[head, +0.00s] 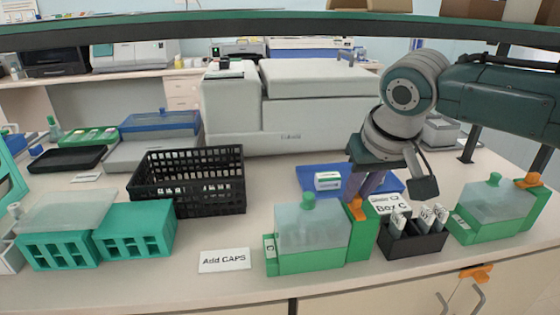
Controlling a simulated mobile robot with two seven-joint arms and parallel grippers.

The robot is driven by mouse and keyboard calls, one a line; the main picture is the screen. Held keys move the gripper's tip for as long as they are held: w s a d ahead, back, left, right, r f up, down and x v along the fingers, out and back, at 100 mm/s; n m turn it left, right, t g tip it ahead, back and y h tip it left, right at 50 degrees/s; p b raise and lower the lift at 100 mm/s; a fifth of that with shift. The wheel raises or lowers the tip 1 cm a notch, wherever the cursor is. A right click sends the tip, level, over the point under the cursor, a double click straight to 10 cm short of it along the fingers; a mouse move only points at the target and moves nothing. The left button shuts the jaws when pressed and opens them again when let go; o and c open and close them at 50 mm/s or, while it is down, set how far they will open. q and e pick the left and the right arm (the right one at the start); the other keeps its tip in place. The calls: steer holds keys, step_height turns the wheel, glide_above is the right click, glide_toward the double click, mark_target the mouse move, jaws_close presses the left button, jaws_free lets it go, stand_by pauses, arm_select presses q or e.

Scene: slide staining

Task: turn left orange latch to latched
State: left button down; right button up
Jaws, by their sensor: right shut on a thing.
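The left orange latch (356,209) stands at the top right corner of a green staining box (310,262) with a pale clear lid and a green knob. My right gripper (362,194) reaches down from the upper right, its fingers shut on the left orange latch. The fingers partly hide the latch, so its exact angle is hard to tell. A second green box (500,226) stands at the right with its own orange latch (530,180).
A black slide holder (412,245) and a "Box C" label (391,206) stand close right of the gripper. A blue tray (312,190) lies behind. A black basket (190,205) and teal racks (135,240) are left. An "Add CAPS" card (224,260) lies in front.

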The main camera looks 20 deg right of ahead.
jaws_close()
